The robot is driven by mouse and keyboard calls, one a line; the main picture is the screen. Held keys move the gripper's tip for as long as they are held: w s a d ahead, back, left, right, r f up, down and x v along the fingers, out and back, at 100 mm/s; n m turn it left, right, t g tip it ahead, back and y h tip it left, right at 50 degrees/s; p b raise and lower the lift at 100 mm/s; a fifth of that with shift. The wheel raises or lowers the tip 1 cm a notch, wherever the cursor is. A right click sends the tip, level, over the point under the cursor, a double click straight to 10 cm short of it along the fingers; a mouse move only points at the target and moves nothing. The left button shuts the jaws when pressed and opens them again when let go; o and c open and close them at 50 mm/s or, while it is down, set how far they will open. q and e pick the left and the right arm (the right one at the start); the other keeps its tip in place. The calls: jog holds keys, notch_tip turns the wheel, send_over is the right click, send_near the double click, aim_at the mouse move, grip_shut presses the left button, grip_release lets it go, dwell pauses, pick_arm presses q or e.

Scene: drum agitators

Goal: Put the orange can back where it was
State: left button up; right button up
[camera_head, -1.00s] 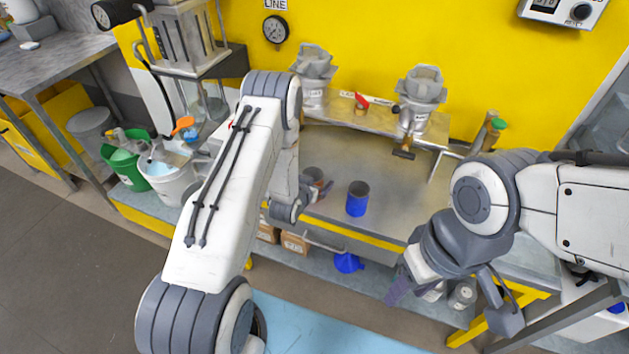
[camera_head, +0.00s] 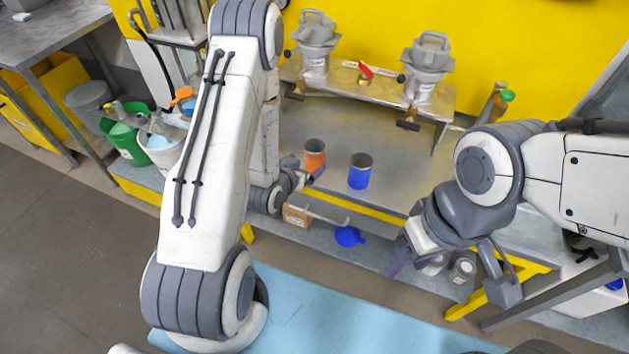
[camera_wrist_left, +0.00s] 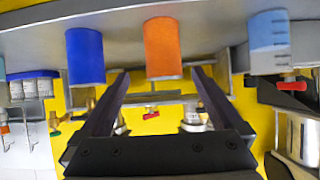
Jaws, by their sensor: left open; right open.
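The orange can (camera_head: 314,148) stands upright on the metal bench, left of the blue can (camera_head: 360,172). My left gripper (camera_head: 304,170) is open at the near side of the orange can, low beside it. In the left wrist view, which looks upside down, the orange can (camera_wrist_left: 162,48) sits ahead of the two spread fingers, roughly centred between their tips. The fingers do not visibly grip it. The blue can (camera_wrist_left: 85,55) is to one side there. My right gripper (camera_head: 450,270) is open and empty in front of the bench, away from the cans.
A light blue graduated container (camera_wrist_left: 269,42) stands on the orange can's other side. A raised metal shelf (camera_head: 370,88) holding two grey funnel-like units is behind the cans. A blue funnel (camera_head: 349,236) and a cardboard box (camera_head: 297,217) lie below. The bench right of the blue can is clear.

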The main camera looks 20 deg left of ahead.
pick_arm(q)
jog(key=s+d+r+m+g, duration=0.1)
jog(key=s+d+r+g, duration=0.15)
jog(key=d, duration=0.25)
jog(key=s+d+r+m+g+h, duration=0.1)
jog(key=s+d+r+m+g, duration=0.1)
jog(key=d+r, duration=0.25)
jog(key=s+d+r+m+g, duration=0.1)
jog(key=s+d+r+g, duration=0.15)
jog(key=d, duration=0.35)
jog(key=s+d+r+m+g, duration=0.1)
jog(key=s+r, duration=0.3)
jog(key=s, duration=0.6)
jog(key=s+d+r+m+g, duration=0.1)
jog(key=s+r+g, duration=0.3)
jog(key=s, duration=0.6)
jog(key=shift+r+m+y, duration=0.3)
jog(key=shift+r+m, duration=0.1)
jog(key=shift+r, duration=0.35)
jog(key=shift+d, duration=0.15)
